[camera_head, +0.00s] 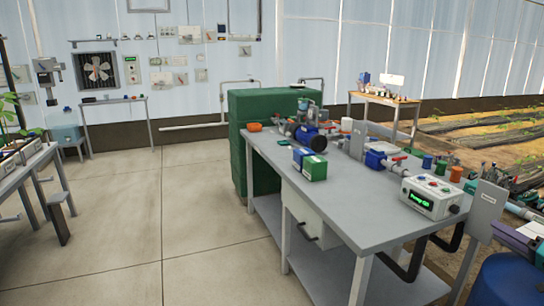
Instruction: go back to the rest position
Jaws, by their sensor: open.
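My gripper and arm do not show in the head view. What they are near, and whether anything is between the jaws, cannot be seen. The task names no object. The nearest large thing is a grey workbench (345,218), which runs from the middle to the lower right.
A green cabinet (238,150) stands behind. A blue drum (508,282) is lower right. The floor (150,220) on the left is clear.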

